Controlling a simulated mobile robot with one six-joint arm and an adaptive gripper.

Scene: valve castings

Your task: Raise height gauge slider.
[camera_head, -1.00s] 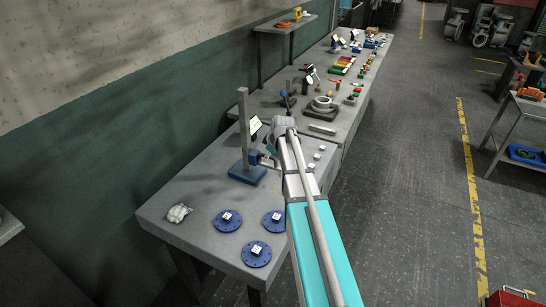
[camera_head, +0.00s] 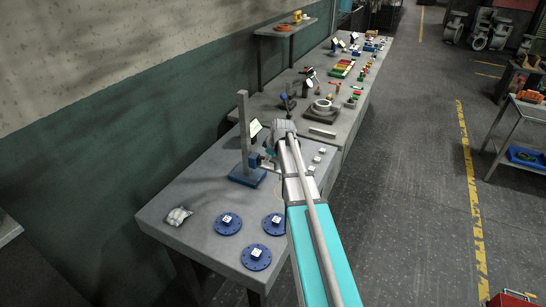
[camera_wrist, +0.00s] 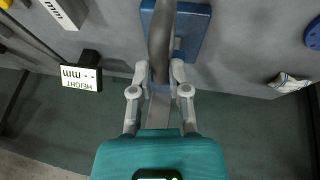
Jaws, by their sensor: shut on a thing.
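The height gauge has a tall grey column (camera_head: 243,120) on a blue base (camera_head: 246,177), upright on the near grey table. A small slider (camera_head: 254,159) is low on the column, a little above the base. My gripper (camera_head: 263,161) is at the slider from the right, partly hidden by my arm. In the wrist view my gripper (camera_wrist: 159,74) has its two fingers closed in on the slider, beside the column (camera_wrist: 161,35). The blue base (camera_wrist: 194,30) lies behind. A display reading HEIGHT mm (camera_wrist: 81,81) is at the left; its digits are not legible.
Several blue flanges (camera_head: 228,224) with white labels and a crumpled white cloth (camera_head: 178,216) lie at the table's front. Small white blocks (camera_head: 317,160) are right of my wrist. A green wall (camera_head: 120,190) stands close on the left.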

